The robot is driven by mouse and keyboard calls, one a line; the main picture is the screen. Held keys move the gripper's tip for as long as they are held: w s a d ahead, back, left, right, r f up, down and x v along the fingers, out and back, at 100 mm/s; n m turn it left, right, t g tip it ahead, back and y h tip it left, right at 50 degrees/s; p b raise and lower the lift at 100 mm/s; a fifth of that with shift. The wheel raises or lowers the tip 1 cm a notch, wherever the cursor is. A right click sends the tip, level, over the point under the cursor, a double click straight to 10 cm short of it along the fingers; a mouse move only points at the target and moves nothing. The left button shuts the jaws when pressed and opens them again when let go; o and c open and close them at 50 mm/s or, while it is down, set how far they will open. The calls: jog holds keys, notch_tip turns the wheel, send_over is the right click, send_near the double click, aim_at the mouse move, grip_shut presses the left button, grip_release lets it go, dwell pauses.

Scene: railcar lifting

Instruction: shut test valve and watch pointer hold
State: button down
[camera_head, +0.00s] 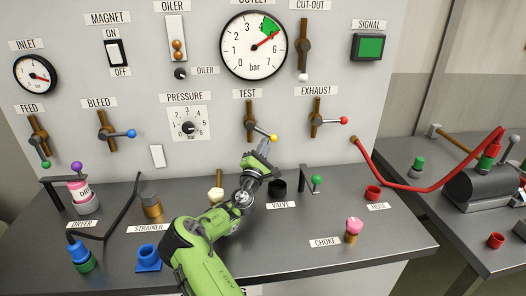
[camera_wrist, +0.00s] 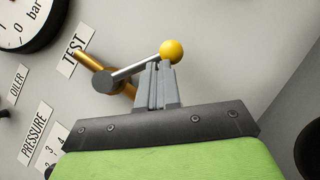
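The TEST valve (camera_head: 250,122) is on the grey panel, a brass bar with a silver lever running down-right to a yellow ball (camera_head: 274,138). In the wrist view the lever (camera_wrist: 130,69) and yellow ball (camera_wrist: 172,51) are close up. My gripper (camera_head: 264,145) is at the ball end of the lever. Its grey fingers (camera_wrist: 158,66) are together, with tips just below the ball; whether they pinch or only touch the lever is unclear. The OUTLET gauge (camera_head: 240,60) has a red pointer aimed up-right at the lower edge of its green sector.
The EXHAUST valve (camera_head: 316,116) with a red ball is to the right, the PRESSURE dial (camera_head: 188,128) to the left. On the bench are a black cup (camera_head: 278,188), a green-knobbed stand (camera_head: 316,181) and a pink-topped choke (camera_head: 353,230). A red hose (camera_head: 420,190) runs right.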

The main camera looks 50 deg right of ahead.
jog(key=shift+s+d+r+n+t+p, duration=0.15)
jog(key=shift+s+d+r+n+t, duration=0.15)
jog(key=shift+r+n+t, duration=0.2)
jog(key=shift+s+d+r+n+t+p, duration=0.2)
jog(key=shift+d+r+n+t, duration=0.15)
jog(key=shift+r+n, duration=0.3)
jog(key=shift+s+d+r+n+t+p, duration=0.15)
jog(key=shift+s+d+r+n+t, duration=0.1)
jog(key=shift+r+n+t, duration=0.25)
jog(key=shift+d+g, duration=0.1)
jog(key=shift+g, duration=0.15)
jog(key=shift+s+a+f+b, duration=0.15)
jog(key=shift+a+f+b, duration=0.05)
jog(key=shift+f+b, duration=0.15)
jog(key=b, duration=0.8)
send_near(272, 139)
jog(key=s+a+r, duration=0.4)
jog(key=s+a, duration=0.1)
jog(key=a, duration=0.3)
jog(key=shift+w+a+r, duration=0.1)
jog(key=shift+w+r, duration=0.1)
jog(key=shift+w, duration=0.05)
